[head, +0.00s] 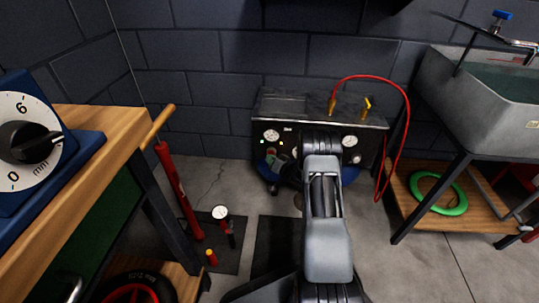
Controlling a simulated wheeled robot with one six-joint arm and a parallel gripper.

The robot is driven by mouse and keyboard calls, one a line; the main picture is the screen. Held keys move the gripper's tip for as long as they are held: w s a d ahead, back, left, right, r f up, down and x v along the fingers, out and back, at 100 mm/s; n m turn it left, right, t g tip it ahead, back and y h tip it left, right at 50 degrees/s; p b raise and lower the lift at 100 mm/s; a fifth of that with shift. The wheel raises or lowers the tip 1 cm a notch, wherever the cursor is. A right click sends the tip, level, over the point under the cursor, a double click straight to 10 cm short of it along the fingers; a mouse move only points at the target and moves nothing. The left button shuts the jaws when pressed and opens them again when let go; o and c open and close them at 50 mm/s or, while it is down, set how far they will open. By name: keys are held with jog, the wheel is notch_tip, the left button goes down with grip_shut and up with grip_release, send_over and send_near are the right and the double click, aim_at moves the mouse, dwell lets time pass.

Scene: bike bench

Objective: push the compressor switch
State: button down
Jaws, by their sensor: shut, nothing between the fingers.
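The compressor (372,122) stands against the back wall, a dark box with a front panel and a blue rounded part low down. The panel carries a left gauge (271,135), a right gauge (350,141), a small green light (262,142) and a small red spot just right of the left gauge. I cannot make out which part is the switch. My arm covers the middle of the panel. My gripper (277,161) shows only in part, small and dark, low in front of the panel's left half. It looks shut and empty; I cannot tell whether it touches the panel.
A red hose (408,115) arches from the compressor's top and hangs on its right. A grey sink (480,95) stands above a low shelf at right.

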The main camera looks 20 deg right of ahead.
jog(key=shift+s, duration=0.1)
jog(key=shift+s+a, duration=0.25)
jog(key=shift+s, duration=0.1)
jog(key=shift+s+a+p, duration=0.35)
jog(key=shift+s+a, duration=0.15)
jog(key=shift+s, duration=0.35)
jog(key=shift+s+a+p, duration=0.4)
jog(key=shift+s+a, duration=0.05)
jog(key=shift+s, duration=0.45)
jog(key=shift+s+a+p, duration=0.35)
jog(key=shift+s+a, duration=0.15)
jog(key=shift+s, duration=0.35)
jog(key=shift+r, duration=0.15)
